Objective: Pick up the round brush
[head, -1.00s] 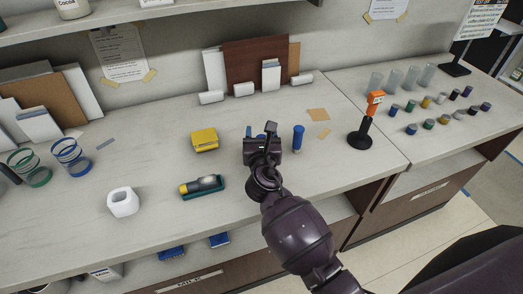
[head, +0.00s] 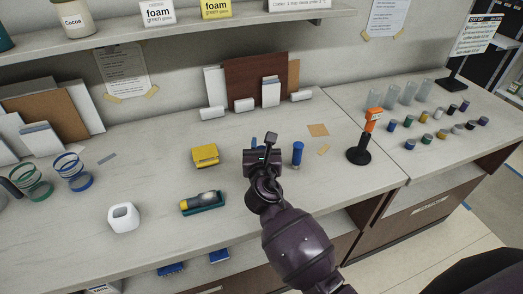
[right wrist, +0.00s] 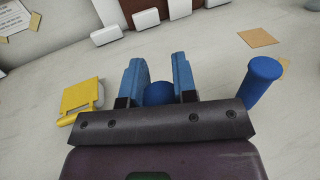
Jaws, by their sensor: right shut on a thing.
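My right gripper (head: 262,157) is over the middle of the counter, with its hand hiding most of what it holds in the head view. In the right wrist view its two blue fingers (right wrist: 158,85) are shut on a blue round-topped thing (right wrist: 158,94), which I take to be the round brush. Only its rounded top shows between the fingers; its lower part is hidden. I cannot tell whether it touches the counter. A separate blue upright cylinder (head: 298,153) stands just right of the gripper and also shows in the right wrist view (right wrist: 262,80). My left gripper is out of view.
A yellow block-like item (head: 205,156) lies left of the gripper. An orange-headed device on a black stand (head: 365,140) stands to the right. Boards and white blocks line the wall.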

